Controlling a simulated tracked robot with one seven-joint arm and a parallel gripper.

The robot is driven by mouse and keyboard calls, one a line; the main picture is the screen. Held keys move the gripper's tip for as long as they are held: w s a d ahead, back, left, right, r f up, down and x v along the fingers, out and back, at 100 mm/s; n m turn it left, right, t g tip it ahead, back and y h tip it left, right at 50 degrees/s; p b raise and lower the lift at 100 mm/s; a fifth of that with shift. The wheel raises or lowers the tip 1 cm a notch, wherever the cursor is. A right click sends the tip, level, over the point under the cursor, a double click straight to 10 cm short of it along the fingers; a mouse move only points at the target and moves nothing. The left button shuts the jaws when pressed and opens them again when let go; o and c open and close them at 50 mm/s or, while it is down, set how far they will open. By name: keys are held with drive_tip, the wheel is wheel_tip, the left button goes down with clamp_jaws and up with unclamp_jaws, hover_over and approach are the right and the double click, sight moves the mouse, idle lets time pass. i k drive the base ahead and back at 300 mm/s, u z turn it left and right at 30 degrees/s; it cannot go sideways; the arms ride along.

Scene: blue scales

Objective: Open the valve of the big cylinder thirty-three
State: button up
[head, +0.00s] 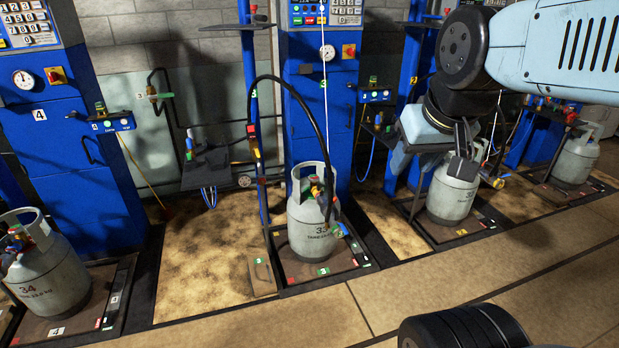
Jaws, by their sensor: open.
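The big grey cylinder marked 33 (312,236) stands upright on scale platform 3 (290,283) in the middle of the head view. Whether the valve is open or closed cannot be seen. My gripper (463,168) is to the right of cylinder 33, pointing down, open and empty. In the picture it overlaps the top of another grey cylinder (450,200); I cannot tell the distance between them.
Cylinder 34 (44,275) stands on platform 4 at the left. Another cylinder (574,160) stands at the far right. Blue scale columns (325,115) line the back wall. A dark shelf (205,170) is left of cylinder 33. The floor in front (420,275) is clear.

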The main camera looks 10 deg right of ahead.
sight(313, 178)
drive_tip(key=z, duration=0.45)
drive_tip(key=i, duration=1.9)
drive_tip(key=u, duration=0.7)
drive_tip(key=k, duration=0.85)
drive_tip(key=u, duration=0.15)
drive_tip(key=i, duration=0.85)
drive_tip(key=z, duration=0.1)
